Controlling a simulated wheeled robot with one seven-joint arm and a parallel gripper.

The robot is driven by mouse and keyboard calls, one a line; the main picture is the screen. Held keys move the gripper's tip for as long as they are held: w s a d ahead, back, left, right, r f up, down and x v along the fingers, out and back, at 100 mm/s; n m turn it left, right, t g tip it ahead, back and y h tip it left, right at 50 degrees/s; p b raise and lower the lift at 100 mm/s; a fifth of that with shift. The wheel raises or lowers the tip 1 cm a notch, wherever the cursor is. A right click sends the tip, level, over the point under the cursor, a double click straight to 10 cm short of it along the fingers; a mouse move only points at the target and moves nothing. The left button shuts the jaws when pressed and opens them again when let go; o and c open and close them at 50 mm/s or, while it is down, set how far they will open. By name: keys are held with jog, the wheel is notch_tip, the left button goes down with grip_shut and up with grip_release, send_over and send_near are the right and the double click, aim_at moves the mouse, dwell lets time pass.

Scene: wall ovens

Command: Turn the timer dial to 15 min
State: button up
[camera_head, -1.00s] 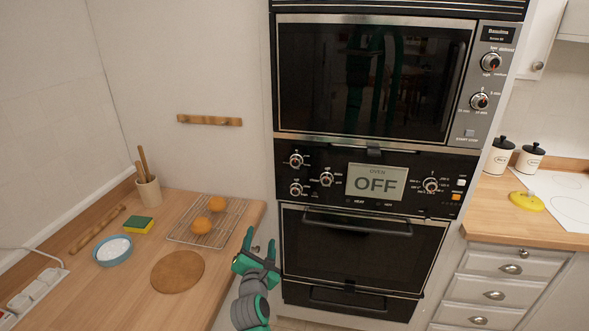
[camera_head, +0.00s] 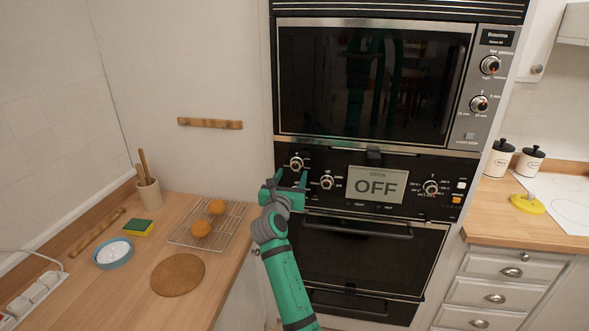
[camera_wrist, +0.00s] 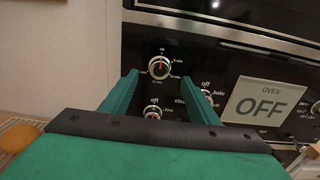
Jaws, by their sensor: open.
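The upper left oven dial (camera_head: 297,162) is a round silver knob on the black control panel. In the wrist view this dial (camera_wrist: 159,67) has small marks around it that look like minutes, and its orange pointer line stands about upright. My gripper (camera_head: 290,175) is open and empty just in front of the panel. In the wrist view my gripper's two green fingers (camera_wrist: 159,80) stand left and right of the dial, with a gap on each side. I cannot tell how far the tips are from the panel. A lower left knob (camera_wrist: 153,111) shows between the fingers.
A middle knob (camera_head: 326,181) sits right of my gripper, close to it. The display (camera_head: 376,184) reads OVEN OFF, with another knob (camera_head: 431,186) beyond. The microwave dial (camera_head: 480,103) is higher right. The oven handle (camera_head: 358,226) is below; the wooden counter (camera_head: 222,270) is left.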

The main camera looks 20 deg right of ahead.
aim_at(296, 167)
jog(key=x, duration=0.6)
jog(key=shift+w+a, duration=0.1)
jog(key=c, duration=1)
